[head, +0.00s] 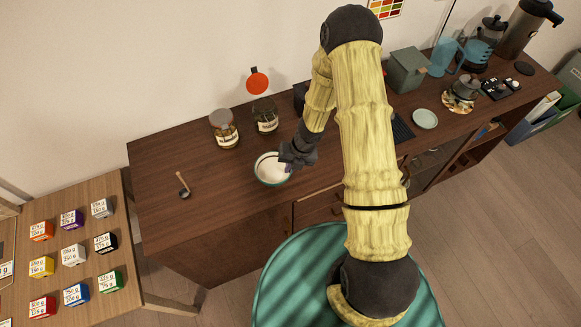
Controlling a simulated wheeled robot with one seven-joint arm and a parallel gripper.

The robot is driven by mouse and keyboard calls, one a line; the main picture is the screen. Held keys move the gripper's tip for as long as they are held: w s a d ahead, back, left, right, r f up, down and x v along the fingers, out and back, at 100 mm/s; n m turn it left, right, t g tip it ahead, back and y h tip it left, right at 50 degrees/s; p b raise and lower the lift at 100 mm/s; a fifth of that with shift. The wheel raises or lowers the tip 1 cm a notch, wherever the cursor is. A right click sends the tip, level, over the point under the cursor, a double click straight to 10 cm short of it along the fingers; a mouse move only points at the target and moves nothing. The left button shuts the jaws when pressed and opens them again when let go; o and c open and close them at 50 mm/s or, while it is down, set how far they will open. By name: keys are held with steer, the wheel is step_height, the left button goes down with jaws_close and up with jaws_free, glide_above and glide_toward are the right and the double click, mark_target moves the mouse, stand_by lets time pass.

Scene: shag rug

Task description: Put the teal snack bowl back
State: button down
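A round bowl (268,174) with a pale inside and a teal rim is on the dark wooden sideboard, left of my arm. My gripper (287,160) is at the bowl's right rim and covers part of it. The fingers are small and partly hidden by the gripper's own body, so I cannot tell whether they are closed on the rim. I also cannot tell whether the bowl rests on the wood or hangs just above it.
Two jars (224,130) (266,116) stand behind the bowl. A wooden spoon-like tool (183,185) lies to the left. A pale green saucer (425,119), a grey-green box (405,70) and coffee gear are to the right. The sideboard (230,205) is clear in front-left.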

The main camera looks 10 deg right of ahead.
steer(key=shift+f, duration=0.1)
steer(key=c, duration=1.6)
jaws_free()
steer(key=shift+c, duration=0.2)
steer(key=shift+r, duration=0.2)
steer(key=p+v, duration=0.3)
steer(key=v, duration=0.9)
